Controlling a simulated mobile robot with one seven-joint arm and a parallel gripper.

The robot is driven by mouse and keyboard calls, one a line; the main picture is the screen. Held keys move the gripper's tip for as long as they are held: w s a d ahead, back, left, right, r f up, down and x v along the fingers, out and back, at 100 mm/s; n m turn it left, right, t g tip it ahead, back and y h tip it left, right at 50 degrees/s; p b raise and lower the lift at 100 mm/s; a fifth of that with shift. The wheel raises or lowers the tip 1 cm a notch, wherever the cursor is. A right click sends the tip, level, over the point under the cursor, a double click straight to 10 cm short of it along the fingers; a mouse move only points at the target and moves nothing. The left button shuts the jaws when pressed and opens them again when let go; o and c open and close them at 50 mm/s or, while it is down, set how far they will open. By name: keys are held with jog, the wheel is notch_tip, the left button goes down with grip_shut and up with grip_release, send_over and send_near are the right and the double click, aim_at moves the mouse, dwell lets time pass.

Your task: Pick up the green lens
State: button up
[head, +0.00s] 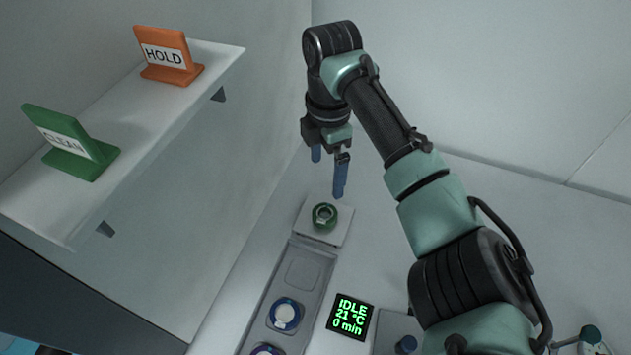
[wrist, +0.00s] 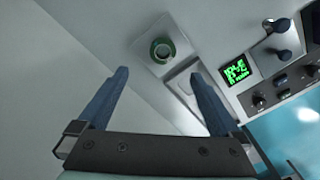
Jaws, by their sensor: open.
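My gripper (head: 328,175) has blue fingers spread apart and hangs above the lens, empty. In the wrist view my gripper (wrist: 160,75) is open, with nothing between its fingers. The lens is apart from both fingers.
The grey tray (head: 262,300) holds a blue-ringed lens (head: 284,314) and another partly cut off; one recess is empty. A display (head: 350,317) reads IDLE, 21 °C, 0 min. A shelf (head: 215,58) at left carries an orange HOLD sign (head: 167,55) and a green CLEAN sign (head: 72,145).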

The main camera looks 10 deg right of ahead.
aim_at(325, 213)
jog(key=f, duration=0.4)
jog(key=f+p, duration=0.1)
jog(key=f, duration=0.7)
jog(key=shift+s+a+f+p, duration=0.1)
jog(key=shift+s+f+p, duration=0.15)
jog(key=shift+s+p, duration=0.15)
jog(key=c, duration=1.4)
